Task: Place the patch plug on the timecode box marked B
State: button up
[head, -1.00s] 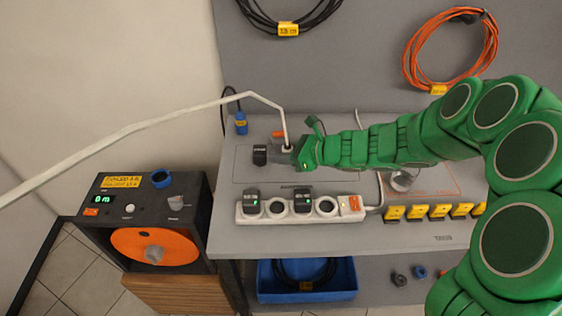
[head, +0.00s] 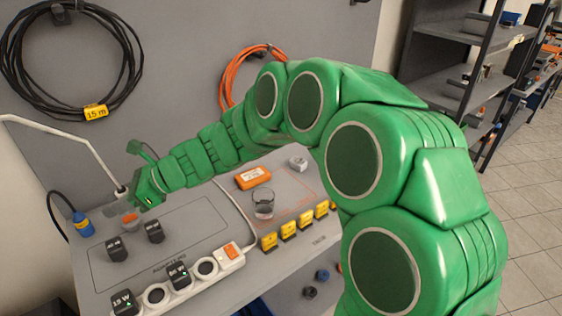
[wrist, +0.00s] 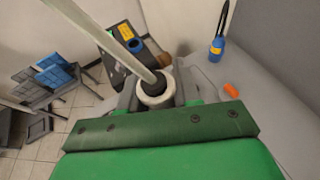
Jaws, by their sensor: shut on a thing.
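My gripper (head: 136,197) is at the back left of the grey table, shut on a white round plug (wrist: 156,91) with a dark collar. A stiff cream cable (head: 48,128) runs from the plug up and off to the left; it also crosses the wrist view (wrist: 105,38). The plug looks like the patch plug. It is above the table, beside a small orange thing (head: 130,217). Its lower end is hidden. I can make out no letter B and cannot tell any timecode box.
A glass (head: 263,203), an orange box (head: 253,178) and yellow blocks (head: 288,232) are at the right. A blue connector (head: 82,225) is at the left edge. Cable coils hang behind.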

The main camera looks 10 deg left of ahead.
notch_tip(320, 180, up, 6)
jog(key=w+a+m+t+y, duration=0.15)
jog(key=w+m+t, duration=0.4)
jog(key=w, duration=0.85)
jog(key=shift+w+d+m+t+h, duration=1.55)
jog(key=shift+w+d+m+t, duration=0.7)
jog(key=shift+w, duration=2.8)
jog(key=shift+w+d+m+t+h, duration=1.65)
jog(key=shift+w+m+t, duration=0.95)
jog(key=shift+w, duration=2.4)
jog(key=w+d+m+t+h, duration=0.1)
jog(key=w+d+m+h, duration=0.35)
jog(key=d, duration=0.45)
jog(key=w+d+m+t+h, duration=0.2)
jog(key=w+d+m+h, duration=0.3)
jog(key=d, duration=0.4)
jog(key=s+d+m+g+h, duration=0.3)
jog(key=s+d+m+h, duration=0.15)
jog(key=d, duration=0.35)
jog(key=s+d+m+g+h, duration=0.3)
jog(key=d+m+g+h, duration=0.15)
jog(key=d, duration=0.35)
jog(key=h, duration=0.1)
send_over(303, 160)
jog(key=shift+m+t, duration=0.25)
jog(key=shift+t, duration=0.2)
jog(key=shift+w+f, duration=0.1)
jog(key=shift+f, duration=11.9)
